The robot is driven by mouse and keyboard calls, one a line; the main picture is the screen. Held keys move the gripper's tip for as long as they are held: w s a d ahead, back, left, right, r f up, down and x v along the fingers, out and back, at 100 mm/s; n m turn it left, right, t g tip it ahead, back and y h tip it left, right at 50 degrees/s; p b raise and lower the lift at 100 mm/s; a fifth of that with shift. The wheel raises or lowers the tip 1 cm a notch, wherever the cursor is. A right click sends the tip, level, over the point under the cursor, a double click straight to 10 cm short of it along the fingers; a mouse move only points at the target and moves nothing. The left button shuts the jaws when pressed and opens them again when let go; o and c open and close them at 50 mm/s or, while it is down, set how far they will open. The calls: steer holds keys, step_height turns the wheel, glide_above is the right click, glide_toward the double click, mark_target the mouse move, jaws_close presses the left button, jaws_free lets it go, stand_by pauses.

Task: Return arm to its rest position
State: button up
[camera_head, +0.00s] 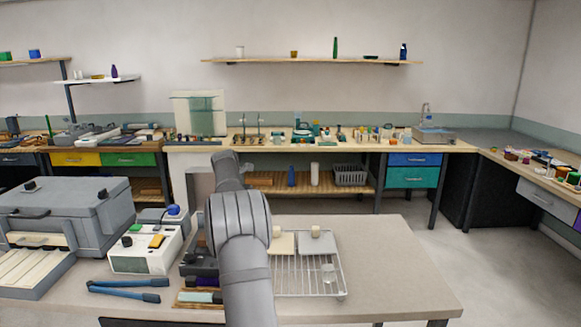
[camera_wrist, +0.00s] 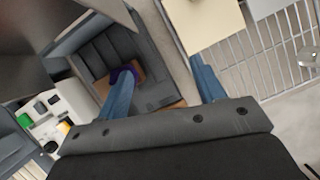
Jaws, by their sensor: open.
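My gripper (camera_wrist: 162,70) shows in the wrist view as two blue fingers standing well apart, with nothing between them. It is above the bench, over a dark grey open holder (camera_wrist: 97,50) with a brown piece and a purple piece in it. In the head view my grey arm rises over the bench's middle and hides the gripper. The rack also shows at the right of the wrist view (camera_wrist: 246,72).
A large grey machine (camera_head: 85,210) and a white box with buttons (camera_head: 146,250) stand at the bench's left. Blue-handled tongs (camera_head: 125,290) lie near the front left. The bench top (camera_head: 390,270) is clear at the right. Another bench with small items stands behind.

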steer(key=s+d+f+m+g+h, duration=0.15)
steer(key=s+d+m, duration=0.35)
steer(key=s+d, duration=0.65)
steer(key=s+d+f+m+g+h, duration=0.1)
steer(key=s+d+f+m+h, duration=0.3)
steer(key=s+d, duration=0.8)
steer(key=w+a+f+m+y, duration=0.1)
steer(key=w+a+f+y, duration=0.1)
steer(key=w, duration=0.4)
steer(key=shift+w+a+f, duration=0.15)
steer(key=shift+a, duration=0.15)
steer(key=shift+y, duration=0.35)
stand_by(0.9)
